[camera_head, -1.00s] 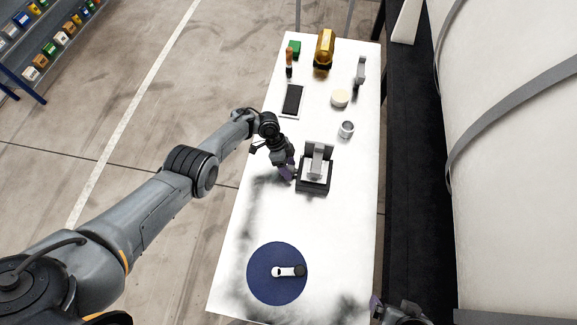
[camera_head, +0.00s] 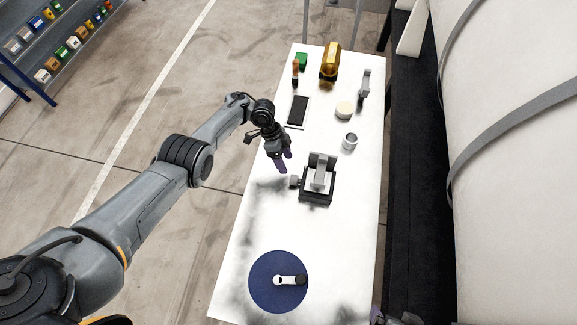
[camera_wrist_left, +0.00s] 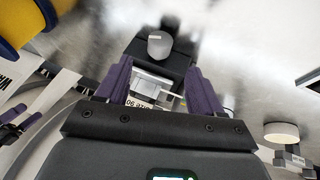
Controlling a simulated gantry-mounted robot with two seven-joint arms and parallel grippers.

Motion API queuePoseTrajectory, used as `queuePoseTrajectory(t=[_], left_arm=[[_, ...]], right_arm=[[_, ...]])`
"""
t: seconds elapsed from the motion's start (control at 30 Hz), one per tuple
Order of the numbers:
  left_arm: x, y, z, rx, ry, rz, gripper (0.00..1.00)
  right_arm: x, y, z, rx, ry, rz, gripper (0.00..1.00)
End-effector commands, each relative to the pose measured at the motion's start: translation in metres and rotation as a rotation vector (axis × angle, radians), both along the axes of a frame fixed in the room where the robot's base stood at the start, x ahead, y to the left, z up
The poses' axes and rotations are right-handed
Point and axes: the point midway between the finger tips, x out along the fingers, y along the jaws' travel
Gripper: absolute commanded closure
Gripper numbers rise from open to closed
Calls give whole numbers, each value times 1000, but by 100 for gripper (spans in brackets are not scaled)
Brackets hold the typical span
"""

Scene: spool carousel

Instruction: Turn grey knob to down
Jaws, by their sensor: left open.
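The grey knob (camera_head: 294,182) sticks out from the left side of a black and grey device (camera_head: 318,196) on the white table. In the left wrist view the knob (camera_wrist_left: 160,44) is a round grey cylinder with a short pale mark on its face, at the top middle. Which way the knob is set I cannot tell. My left gripper (camera_head: 284,163) is open and empty, up and left of the knob and apart from it. Its two purple fingers also show in the left wrist view (camera_wrist_left: 160,84). My right gripper (camera_head: 392,318) is mostly cut off at the bottom edge.
A blue disc (camera_head: 262,290) with a white and black piece lies at the near end. A silver cup (camera_head: 350,141), a cream round thing (camera_head: 344,110), a dark tablet (camera_head: 298,110) and a yellow object (camera_head: 330,62) stand farther back. The table between device and disc is clear.

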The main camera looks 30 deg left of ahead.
Motion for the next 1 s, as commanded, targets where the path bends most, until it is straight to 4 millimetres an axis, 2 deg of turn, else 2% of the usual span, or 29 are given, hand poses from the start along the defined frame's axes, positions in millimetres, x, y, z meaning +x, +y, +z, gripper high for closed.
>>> queuePoseTrajectory(t=[0.2,0.63,0.77,1.0], left_arm=[[2,9,16,0,0,1,33],[2,10,18,2,0,1,33],[2,14,12,35,-5,16,33],[-2,31,-15,211,-44,113,33]], right_arm=[[0,0,3,-1,0,1,0],[0,-2,3,-9,0,6,0],[0,-2,6,-10,1,6,0],[0,-1,23,-6,1,4,0]])
